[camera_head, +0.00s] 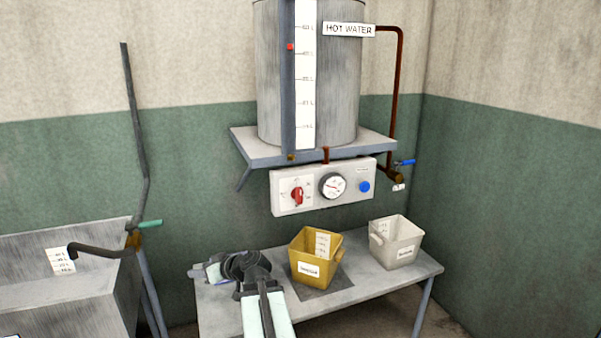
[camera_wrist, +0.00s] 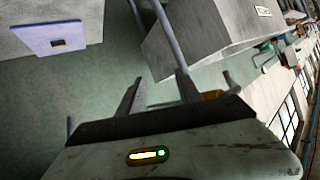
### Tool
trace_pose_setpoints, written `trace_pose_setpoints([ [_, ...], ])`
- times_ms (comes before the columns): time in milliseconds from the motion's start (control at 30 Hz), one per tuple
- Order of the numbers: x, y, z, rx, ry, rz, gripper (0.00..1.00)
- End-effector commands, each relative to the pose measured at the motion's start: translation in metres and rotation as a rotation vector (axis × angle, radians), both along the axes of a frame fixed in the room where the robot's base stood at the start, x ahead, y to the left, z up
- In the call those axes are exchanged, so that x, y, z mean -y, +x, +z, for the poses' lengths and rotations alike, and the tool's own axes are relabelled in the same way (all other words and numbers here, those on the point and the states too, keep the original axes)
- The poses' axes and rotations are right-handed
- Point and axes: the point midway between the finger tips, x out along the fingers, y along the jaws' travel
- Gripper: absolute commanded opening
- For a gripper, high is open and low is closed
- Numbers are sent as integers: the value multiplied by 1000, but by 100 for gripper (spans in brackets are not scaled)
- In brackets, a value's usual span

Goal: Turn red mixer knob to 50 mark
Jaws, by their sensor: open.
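The red mixer knob (camera_head: 297,194) sits at the left of a white control panel (camera_head: 315,205) on the wall, below the hot water tank. Its handle stands about upright. The marks around it are too small to read. A round white gauge (camera_head: 333,186) and a blue button (camera_head: 364,187) are to its right. My arm reaches up from the bottom of the head view, in front of the table and below the panel, well apart from the knob. In the wrist view my gripper (camera_wrist: 160,82) has its two fingers spread, with nothing between them. The knob does not show there.
A steel tank (camera_head: 345,90) rests on a wall shelf (camera_head: 245,149). A yellow bin (camera_head: 306,267) and a whitish bin (camera_head: 400,252) stand on the table (camera_head: 372,284). A metal basin (camera_head: 60,290) with a tap (camera_head: 95,250) is at left. Wall space left of the panel is clear.

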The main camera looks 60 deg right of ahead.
Motion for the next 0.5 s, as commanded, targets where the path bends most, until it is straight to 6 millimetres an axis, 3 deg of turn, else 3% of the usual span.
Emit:
trace_pose_setpoints([
  [33,61,-25,49,92,-42,-106,42],
  [100,133,-64,91,205,-117,-246,42],
  [200,211,-126,135,305,-213,-426,42],
  [333,270,-188,165,362,-293,-587,42],
  [400,284,-206,172,373,-316,-631,42],
  [500,291,-216,174,380,-328,-655,42],
])
